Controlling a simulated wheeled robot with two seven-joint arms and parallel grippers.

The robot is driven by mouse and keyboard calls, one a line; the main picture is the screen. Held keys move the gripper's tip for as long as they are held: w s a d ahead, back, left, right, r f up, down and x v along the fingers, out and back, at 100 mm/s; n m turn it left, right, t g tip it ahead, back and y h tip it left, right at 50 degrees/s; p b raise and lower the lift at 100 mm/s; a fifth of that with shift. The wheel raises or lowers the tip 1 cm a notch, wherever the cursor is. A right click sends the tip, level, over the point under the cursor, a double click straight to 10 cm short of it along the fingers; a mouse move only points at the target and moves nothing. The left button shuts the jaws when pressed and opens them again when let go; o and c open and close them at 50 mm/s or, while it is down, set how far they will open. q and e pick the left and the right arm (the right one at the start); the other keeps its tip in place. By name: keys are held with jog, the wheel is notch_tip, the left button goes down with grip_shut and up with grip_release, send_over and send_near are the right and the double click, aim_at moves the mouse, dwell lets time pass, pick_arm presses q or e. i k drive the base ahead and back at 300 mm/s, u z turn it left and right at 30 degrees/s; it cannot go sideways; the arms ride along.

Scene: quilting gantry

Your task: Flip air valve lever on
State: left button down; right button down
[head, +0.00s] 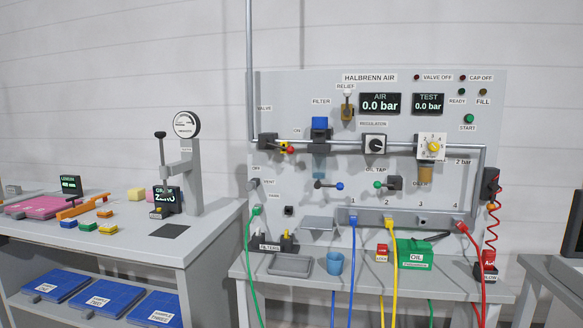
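The air valve (267,141) sits at the left end of the horizontal pipe on the grey panel, below a label reading VALVE. Its short yellow lever (284,146) ends in a red knob (291,151), to the right of the valve body. An ON label (297,131) is just above the lever, and an OFF label (256,168) is below and to the left. I cannot tell exactly how the lever is turned. The AIR display (380,104) reads 0.0 bar. A VALVE OFF lamp (417,77) looks dark red. Neither of my grippers is in view.
Below the panel, a bench holds a blue cup (334,263), a grey tray (291,265) and a green oil box (415,255). Coloured hoses hang in front. A left table (120,239) carries a gauge stand (190,165). The space before the valve looks clear.

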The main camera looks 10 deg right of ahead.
aim_at(290, 149)
jog(key=u, duration=0.9)
jog(key=i, duration=0.85)
jog(key=z, duration=0.25)
